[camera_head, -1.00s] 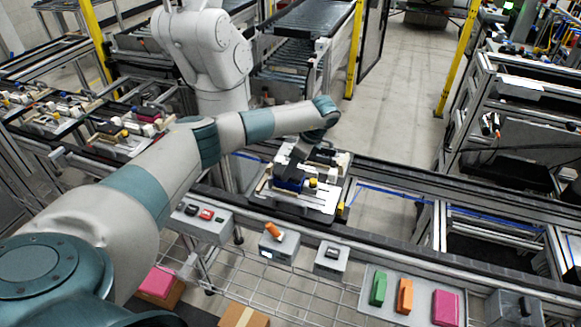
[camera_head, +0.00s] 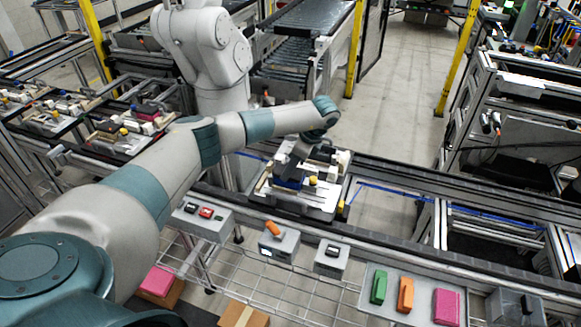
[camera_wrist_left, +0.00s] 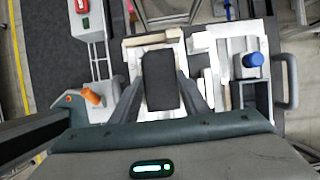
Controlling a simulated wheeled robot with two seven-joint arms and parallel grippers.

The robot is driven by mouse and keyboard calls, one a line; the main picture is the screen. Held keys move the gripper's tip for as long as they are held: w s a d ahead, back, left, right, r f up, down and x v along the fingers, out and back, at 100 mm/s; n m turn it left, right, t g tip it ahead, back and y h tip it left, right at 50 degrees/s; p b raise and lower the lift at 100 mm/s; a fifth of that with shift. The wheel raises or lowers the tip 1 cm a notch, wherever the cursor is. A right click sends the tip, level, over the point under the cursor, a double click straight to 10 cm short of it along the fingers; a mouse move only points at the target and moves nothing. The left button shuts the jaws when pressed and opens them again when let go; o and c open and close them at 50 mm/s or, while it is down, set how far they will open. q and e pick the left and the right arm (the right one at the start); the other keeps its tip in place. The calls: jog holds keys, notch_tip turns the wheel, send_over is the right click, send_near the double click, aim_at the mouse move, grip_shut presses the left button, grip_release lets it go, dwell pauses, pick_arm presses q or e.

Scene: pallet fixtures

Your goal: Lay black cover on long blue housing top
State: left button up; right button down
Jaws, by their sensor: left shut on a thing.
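My left gripper (camera_head: 297,160) reaches down over the pallet fixture (camera_head: 312,205) in the head view. In the left wrist view, its two fingers (camera_wrist_left: 160,82) are shut on the black cover (camera_wrist_left: 159,80), a dark rounded rectangular plate lying lengthwise between them. The long blue housing (camera_head: 289,183) shows as a blue block just below the gripper in the head view. In the left wrist view the cover and fingers hide it. I cannot tell whether the cover touches the housing. My right gripper is not in view.
A blue knob (camera_wrist_left: 252,60) stands beside the cover, and a yellow knob (camera_head: 313,181) stands next to the housing. Grey boxes with buttons (camera_head: 203,220) and an orange-handled switch (camera_head: 276,240) line the front. A tray (camera_head: 390,312) holds green, orange and pink blocks.

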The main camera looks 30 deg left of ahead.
pick_arm(q)
jog(key=o, duration=1.1)
jog(key=shift+w+d+r+b, duration=0.1)
jog(key=shift+d+r+b, duration=0.1)
jog(key=shift+r+b, duration=0.2)
jog(key=b+v, duration=0.5)
jog(key=v, duration=1.1)
jog(key=shift+d+r, duration=0.2)
